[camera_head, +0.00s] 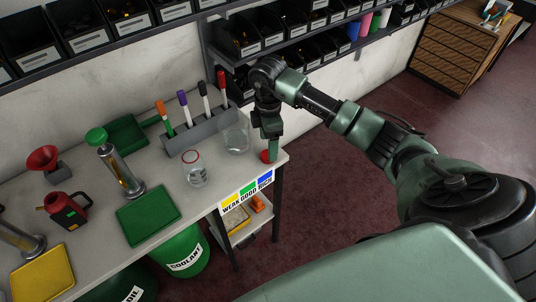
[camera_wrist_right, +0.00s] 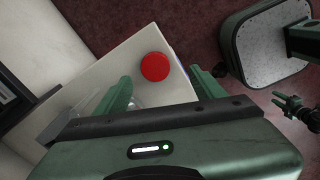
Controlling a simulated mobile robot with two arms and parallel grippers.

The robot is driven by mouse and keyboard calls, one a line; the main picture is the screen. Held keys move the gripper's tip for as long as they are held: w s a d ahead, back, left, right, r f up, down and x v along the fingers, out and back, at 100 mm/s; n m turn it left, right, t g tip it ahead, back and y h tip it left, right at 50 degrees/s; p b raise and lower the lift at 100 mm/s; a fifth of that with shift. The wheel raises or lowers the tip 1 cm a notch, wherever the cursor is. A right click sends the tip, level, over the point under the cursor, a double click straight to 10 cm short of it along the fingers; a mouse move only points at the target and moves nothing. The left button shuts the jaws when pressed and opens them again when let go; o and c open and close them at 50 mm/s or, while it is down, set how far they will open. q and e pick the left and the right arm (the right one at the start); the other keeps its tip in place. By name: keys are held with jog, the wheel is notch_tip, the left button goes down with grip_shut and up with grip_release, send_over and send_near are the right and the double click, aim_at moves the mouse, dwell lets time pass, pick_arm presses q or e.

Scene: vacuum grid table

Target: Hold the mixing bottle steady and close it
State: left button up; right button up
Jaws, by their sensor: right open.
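The mixing bottle (camera_head: 196,172), a clear jar with a red rim and an open top, stands upright on the table. A round red lid (camera_head: 265,156) lies at the table's right corner; it also shows in the right wrist view (camera_wrist_right: 155,67). My right gripper (camera_head: 272,156) points down at the lid. In the right wrist view its green fingers (camera_wrist_right: 160,82) are apart, with the lid ahead between them and nothing held. My left gripper (camera_wrist_right: 281,102) shows small at the right edge of the wrist view, off the table, its fingers apart; it is outside the head view.
A clear beaker (camera_head: 236,140) stands behind the bottle, near my right gripper. A grey marker rack (camera_head: 200,135) is behind them. A green tray (camera_head: 148,213), a green-capped cylinder (camera_head: 122,170) and a red can (camera_head: 66,212) stand left. Bin shelves hang above.

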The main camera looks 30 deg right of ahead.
aim_at(267, 155)
jog(key=f, duration=0.3)
jog(key=f+p, duration=0.1)
jog(key=f, duration=0.1)
jog(key=shift+w+a+f, duration=0.1)
jog(key=shift+w, duration=0.25)
jog(key=c, duration=1.4)
